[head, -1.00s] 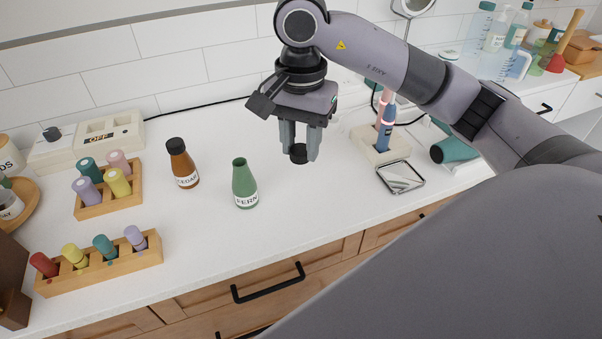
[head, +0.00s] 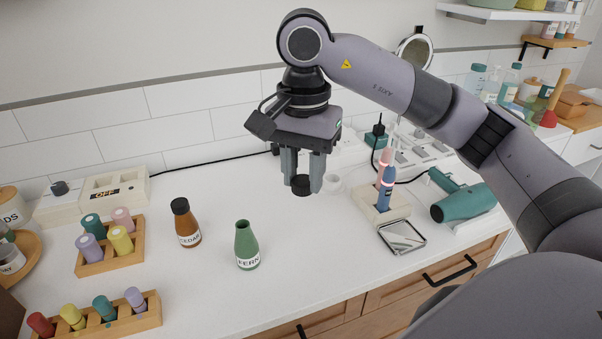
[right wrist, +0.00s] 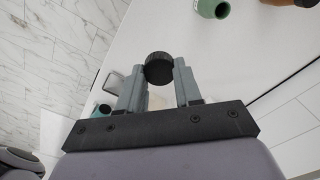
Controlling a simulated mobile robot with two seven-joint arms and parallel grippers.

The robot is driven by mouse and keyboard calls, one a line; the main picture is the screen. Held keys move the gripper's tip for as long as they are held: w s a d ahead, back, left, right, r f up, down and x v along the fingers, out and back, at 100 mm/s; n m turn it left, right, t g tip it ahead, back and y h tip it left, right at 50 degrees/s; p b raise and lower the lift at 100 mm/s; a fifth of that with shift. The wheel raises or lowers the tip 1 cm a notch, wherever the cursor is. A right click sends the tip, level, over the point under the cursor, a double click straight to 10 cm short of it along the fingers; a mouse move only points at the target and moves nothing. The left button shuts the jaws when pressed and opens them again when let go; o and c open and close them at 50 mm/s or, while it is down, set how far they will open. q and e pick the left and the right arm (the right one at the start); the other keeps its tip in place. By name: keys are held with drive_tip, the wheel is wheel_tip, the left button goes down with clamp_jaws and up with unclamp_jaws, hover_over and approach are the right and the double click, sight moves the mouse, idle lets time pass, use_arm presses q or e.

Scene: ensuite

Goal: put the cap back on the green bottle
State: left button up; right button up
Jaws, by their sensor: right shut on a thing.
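The green bottle (head: 246,246), labelled FERN, stands upright and uncapped on the white counter. Its open mouth also shows at the top of the right wrist view (right wrist: 212,8). My right gripper (head: 302,184) is shut on a black cap (head: 301,186), held above the counter to the right of the green bottle and apart from it. The cap shows between the two fingers in the right wrist view (right wrist: 159,67). My left gripper is not in view.
A brown bottle (head: 187,224) with a black cap stands left of the green one. Wooden racks (head: 110,258) of coloured rollers lie further left. A toothbrush stand (head: 381,208), a small mirror (head: 402,237) and a teal hair dryer (head: 466,203) are to the right. The counter before the green bottle is clear.

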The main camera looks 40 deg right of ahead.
sight(246, 244)
drive_tip(key=a+f+n, duration=0.5)
drive_tip(key=f+n, duration=0.6)
drive_tip(key=f, duration=0.2)
drive_tip(key=shift+n, duration=0.3)
